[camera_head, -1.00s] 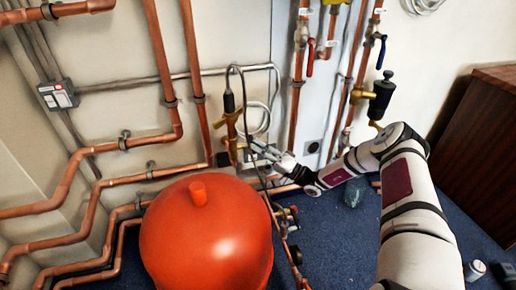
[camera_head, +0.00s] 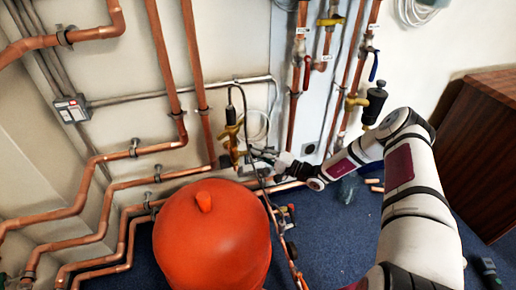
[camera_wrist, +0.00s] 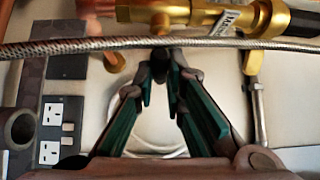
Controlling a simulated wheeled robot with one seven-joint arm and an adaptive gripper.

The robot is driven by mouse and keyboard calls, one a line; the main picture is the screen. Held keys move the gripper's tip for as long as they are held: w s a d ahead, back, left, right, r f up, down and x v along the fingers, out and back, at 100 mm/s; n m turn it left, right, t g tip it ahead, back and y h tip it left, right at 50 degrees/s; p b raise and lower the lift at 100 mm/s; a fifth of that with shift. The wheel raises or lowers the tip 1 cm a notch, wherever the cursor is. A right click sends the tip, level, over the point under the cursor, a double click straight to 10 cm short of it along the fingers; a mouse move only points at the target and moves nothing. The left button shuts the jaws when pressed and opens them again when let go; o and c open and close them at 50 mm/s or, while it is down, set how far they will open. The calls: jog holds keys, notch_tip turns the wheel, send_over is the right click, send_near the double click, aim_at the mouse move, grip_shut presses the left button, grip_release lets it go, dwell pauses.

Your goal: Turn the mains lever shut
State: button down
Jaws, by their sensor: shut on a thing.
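The brass mains valve (camera_head: 230,133) stands on the wall pipework behind the red vessel, with a dark top. In the wrist view the brass body (camera_wrist: 205,14) lies across the top, with a white tag (camera_wrist: 234,20) beginning "Mai". My gripper (camera_wrist: 164,68) has its green-sided fingers brought together just below the valve, shut on a thin piece that looks like the mains lever. The fingertips mostly hide that piece, so its angle cannot be told. In the head view my gripper (camera_head: 257,157) is at the valve's right.
A braided hose (camera_wrist: 110,43) crosses between the camera and the valve. Sockets (camera_wrist: 51,140) are at its left. The red vessel (camera_head: 205,240) stands in front; copper pipes (camera_head: 150,170) line the left wall. Red (camera_head: 307,74) and blue (camera_head: 373,66) levers are higher right.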

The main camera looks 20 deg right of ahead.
jog(key=shift+r+m+g+h+p, duration=0.15)
jog(key=shift+m+g+h+p, duration=0.15)
jog(key=shift+m+p, duration=0.15)
jog(key=shift+d, duration=0.1)
jog(key=c, duration=1.7)
grip_release()
jog(key=shift+o, duration=0.2)
jog(key=v, duration=1.2)
jog(key=shift+r, duration=0.1)
